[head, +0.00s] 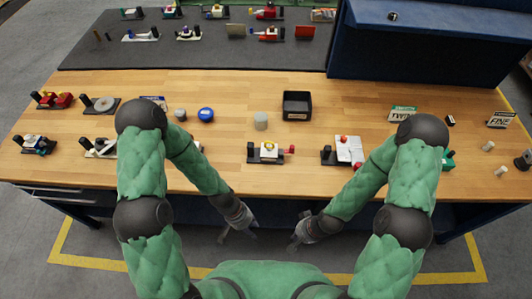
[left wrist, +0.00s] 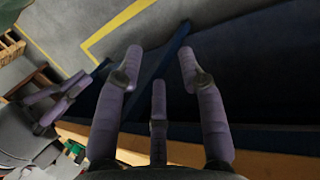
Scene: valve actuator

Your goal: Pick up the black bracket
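I cannot tell for certain which part is the black bracket. Small black parts show in the head view: one (head: 326,156) beside a white plate at the front right, and one (head: 251,152) at the left end of the front middle assembly. My left gripper (head: 238,234) is low in front of the table edge, empty, its fingers spread; they also show apart in the left wrist view (left wrist: 160,62). My right gripper (head: 297,239) is also in front of the table, empty, its fingers apart. Neither gripper touches a part.
The wooden table (head: 230,89) carries a black open bin (head: 297,105), a grey cylinder (head: 261,121), a blue round part (head: 205,114) and several assemblies. A dark mat (head: 200,55) with more assemblies lies behind. A blue cabinet (head: 430,50) blocks the back right. Bare wood separates the parts.

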